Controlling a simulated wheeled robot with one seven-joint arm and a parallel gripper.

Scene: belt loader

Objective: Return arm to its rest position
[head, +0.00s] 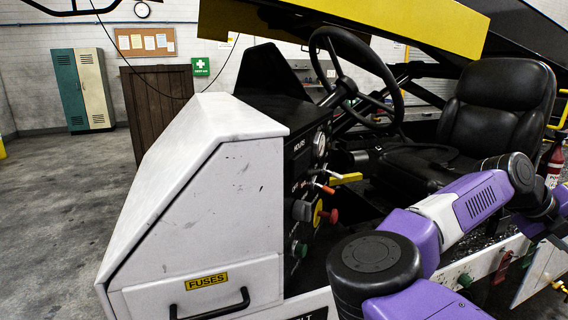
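My purple, white and black arm fills the lower right of the head view. It rises from the bottom edge, bends at a black joint and runs on toward the right edge. My gripper does not show; the far end of the arm is cut off by the frame or hidden behind its own links. The belt loader's white cab body (190,200) stands left of my arm. Its dark control panel (308,185) carries knobs, switches and a red button (329,216). I cannot see whether anything is held.
The black steering wheel (352,70) and black seat (497,110) lie behind my arm. A yellow beam (400,22) crosses above. A fuse drawer (205,292) with a handle is at the bottom. A fire extinguisher (554,165) stands at right. Open floor (60,200) lies left.

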